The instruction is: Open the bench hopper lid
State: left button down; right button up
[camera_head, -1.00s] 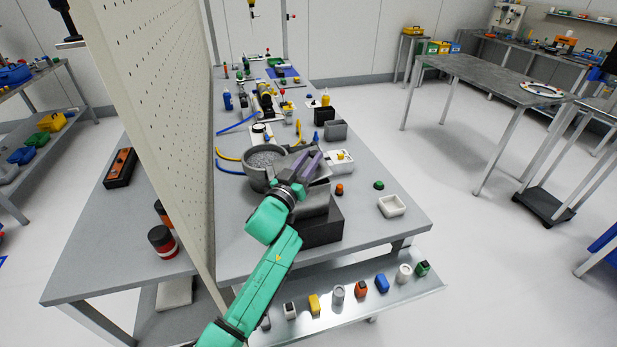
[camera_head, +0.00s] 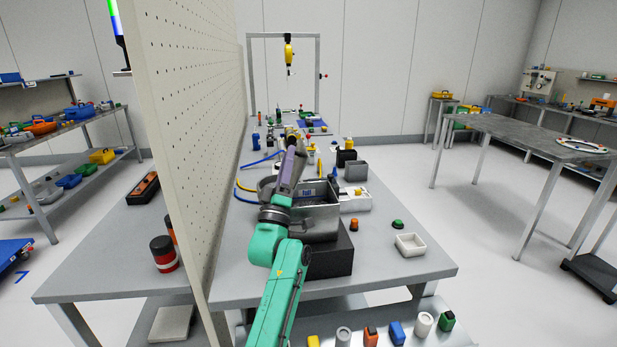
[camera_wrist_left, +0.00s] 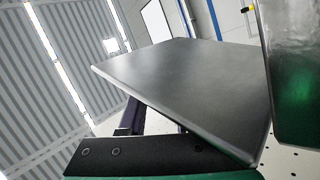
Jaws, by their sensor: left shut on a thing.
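The bench hopper (camera_head: 322,224) is a grey metal box on a black block on the bench. Its top looks open in the head view, with the inside partly showing. The lid (camera_wrist_left: 195,80) is a flat dark grey panel that fills the middle of the left wrist view, tilted. In the head view the lid is hard to tell apart behind my arm. My left gripper (camera_head: 290,160), with purple fingers, is above the hopper's left side and shut on the lid. A dark finger part shows low in the wrist view. My right gripper is not in view.
A pegboard wall (camera_head: 205,150) stands close on the left. The bench's front right is mostly clear.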

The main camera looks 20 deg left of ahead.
pick_arm(q)
jog(key=a+n+y, duration=0.1)
jog(key=n, duration=0.1)
jog(key=s+a+n+y+b, duration=0.1)
jog(key=y, duration=0.1)
jog(key=s+a+n+y, duration=0.1)
jog(key=n+y, duration=0.1)
jog(key=shift+a+n+g+b, duration=0.1)
jog(key=shift+n+g+b, duration=0.2)
jog(key=shift+g+b, duration=0.1)
jog(key=shift+w, duration=0.1)
jog(key=c, duration=0.8)
grip_release()
jog(key=shift+c, duration=0.2)
jog(key=shift+o, duration=1.1)
jog(key=shift+a+f, duration=0.1)
